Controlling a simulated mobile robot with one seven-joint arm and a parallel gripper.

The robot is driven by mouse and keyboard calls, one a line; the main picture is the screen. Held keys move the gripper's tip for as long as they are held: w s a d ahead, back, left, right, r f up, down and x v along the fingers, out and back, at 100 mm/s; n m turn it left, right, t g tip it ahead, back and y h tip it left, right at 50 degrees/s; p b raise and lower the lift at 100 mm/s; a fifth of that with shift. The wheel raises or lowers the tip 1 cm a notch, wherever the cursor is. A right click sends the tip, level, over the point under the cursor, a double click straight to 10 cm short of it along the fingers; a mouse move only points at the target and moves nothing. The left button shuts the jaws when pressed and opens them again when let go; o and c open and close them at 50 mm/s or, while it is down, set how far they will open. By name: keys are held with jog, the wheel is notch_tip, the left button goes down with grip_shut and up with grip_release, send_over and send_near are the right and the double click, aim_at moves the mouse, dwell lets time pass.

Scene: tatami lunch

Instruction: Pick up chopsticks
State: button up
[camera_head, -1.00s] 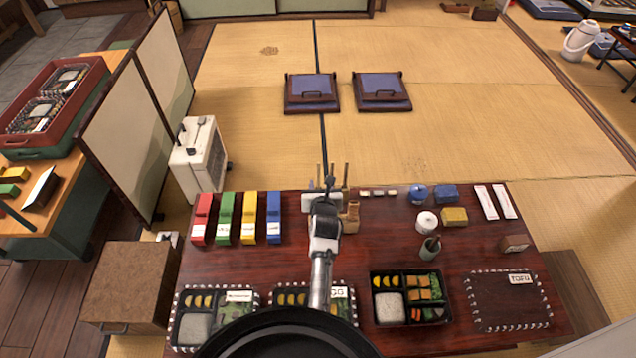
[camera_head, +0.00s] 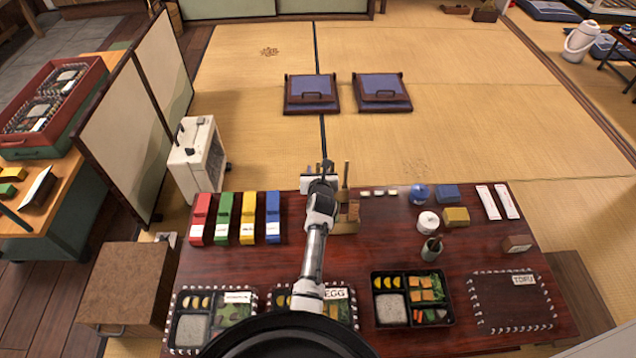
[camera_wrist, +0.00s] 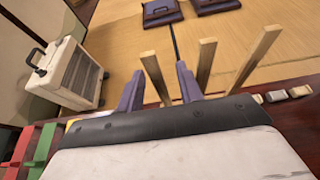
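Several tall wooden chopsticks stand upright; one (camera_head: 346,176) shows just right of my gripper (camera_head: 319,171) in the head view. The brown holder (camera_head: 346,219) is at the table's far edge, partly hidden by my arm. In the wrist view my gripper (camera_wrist: 160,74) has its two purple fingers apart. One chopstick (camera_wrist: 154,76) stands between the fingers, with no clear contact. Two more chopsticks, a near one (camera_wrist: 206,63) and a farther one (camera_wrist: 258,55), stand to the right of the right finger. Their lower ends are hidden by the gripper body.
Red, green, yellow and blue boxes (camera_head: 248,219) stand left of my arm on the dark table (camera_head: 405,255). Bento trays (camera_head: 448,312) line the near edge.

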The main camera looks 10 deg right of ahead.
jog(key=shift+c, duration=0.5)
grip_shut()
jog(key=shift+r, duration=0.1)
notch_tip(320, 180, up, 28)
jog(key=p, duration=0.9)
jog(key=shift+r+p, duration=0.2)
jog(key=shift+p, duration=0.1)
jog(key=shift+f, duration=0.15)
